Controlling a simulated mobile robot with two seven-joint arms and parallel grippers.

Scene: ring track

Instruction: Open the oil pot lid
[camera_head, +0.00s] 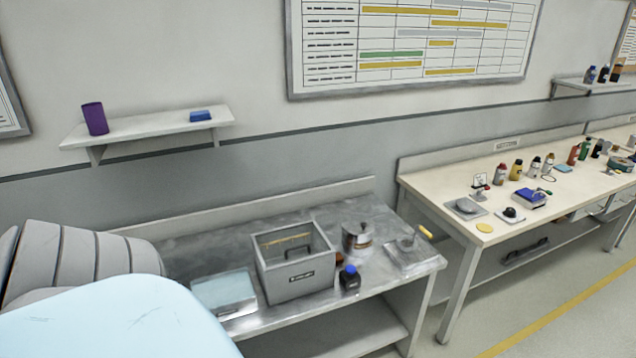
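A shiny metal pot (357,238), which looks like the oil pot, stands on the steel bench (222,248), right of a grey box. It is small in view, and I cannot tell how its lid sits. Neither of my grippers shows in the camera_head view. A pale blue and grey ribbed part of my own body fills the lower left and hides the bench's left end.
The grey open box (297,282) stands left of the pot. A dark bottle with a blue cap (349,278) stands in front. A metal tray (424,262) lies to the right. A cream table (436,204) with several bottles stands farther right.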

